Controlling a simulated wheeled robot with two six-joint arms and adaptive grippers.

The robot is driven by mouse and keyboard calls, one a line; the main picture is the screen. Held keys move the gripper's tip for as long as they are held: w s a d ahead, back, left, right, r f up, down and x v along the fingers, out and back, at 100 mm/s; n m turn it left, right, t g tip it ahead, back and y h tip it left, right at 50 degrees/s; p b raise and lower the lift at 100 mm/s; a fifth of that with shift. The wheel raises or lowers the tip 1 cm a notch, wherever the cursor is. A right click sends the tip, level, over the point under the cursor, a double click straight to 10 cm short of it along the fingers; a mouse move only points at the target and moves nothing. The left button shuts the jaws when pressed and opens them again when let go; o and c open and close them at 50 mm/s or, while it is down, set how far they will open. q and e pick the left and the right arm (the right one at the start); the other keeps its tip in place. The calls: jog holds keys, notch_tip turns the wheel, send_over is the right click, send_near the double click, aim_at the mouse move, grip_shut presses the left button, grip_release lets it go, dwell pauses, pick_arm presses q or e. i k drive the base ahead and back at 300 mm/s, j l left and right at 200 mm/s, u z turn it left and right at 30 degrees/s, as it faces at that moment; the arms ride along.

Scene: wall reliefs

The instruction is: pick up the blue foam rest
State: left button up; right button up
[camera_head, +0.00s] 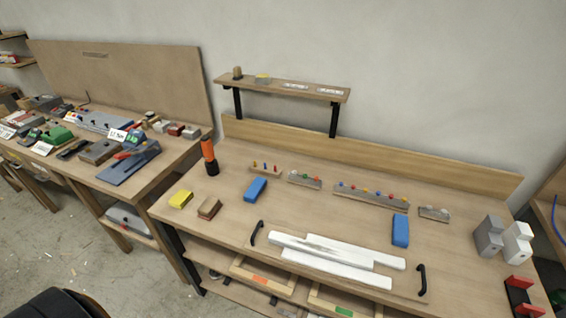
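Two blue blocks lie on the wooden workbench (200,239). One blue block (256,189) is left of the middle, behind the left black handle. The other blue block (400,230) is on the right, behind the right end of the white pieces. Both look like foam rests; I cannot tell which one the task names. Nothing is on or touching either block. Neither of my grippers is in view.
White strips (335,258) lie between two black handles (256,233). Peg racks (371,194) stand behind. An orange-black cylinder (209,157), yellow block (181,199) and brown block (209,207) are at left. Grey (489,237) and white (517,243) blocks stand right.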

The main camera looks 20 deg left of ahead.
aim_at(254, 191)
jog(key=j+u, duration=0.25)
jog(key=u, duration=0.15)
jog(key=j+u, duration=0.25)
jog(key=u, duration=0.15)
jog(key=i+j+u, duration=0.1)
jog(key=u, duration=0.3)
jog(key=j, duration=0.1)
